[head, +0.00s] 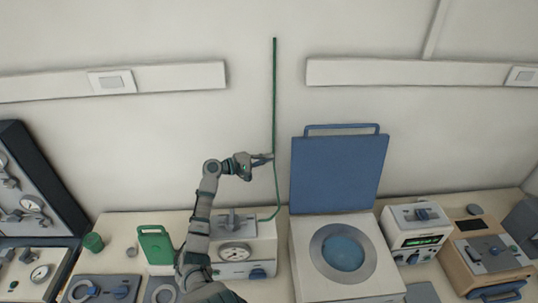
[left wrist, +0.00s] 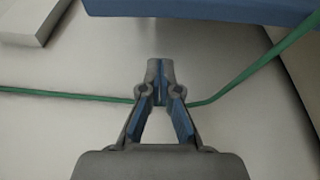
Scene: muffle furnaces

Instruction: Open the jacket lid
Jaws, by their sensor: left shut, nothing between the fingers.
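The blue jacket lid (head: 339,173) stands upright, open, at the back of a white unit. Its bar handle (head: 342,127) is along the top edge. The unit below has a grey ring (head: 316,245) around a round blue opening (head: 343,252). My left gripper (head: 267,159) is left of the lid, apart from it in the head view, with its tip by a green cord. In the left wrist view the gripper (left wrist: 158,80) is shut and empty, and a blue edge, likely the lid (left wrist: 210,7), crosses the top. My right gripper is not in view.
The green cord (head: 275,95) runs up the wall and down to a white gauge unit (head: 262,245). A display box (head: 416,231) and a tan unit (head: 462,274) stand right of the jacket unit. A dark gauge panel (head: 38,185) stands at far left.

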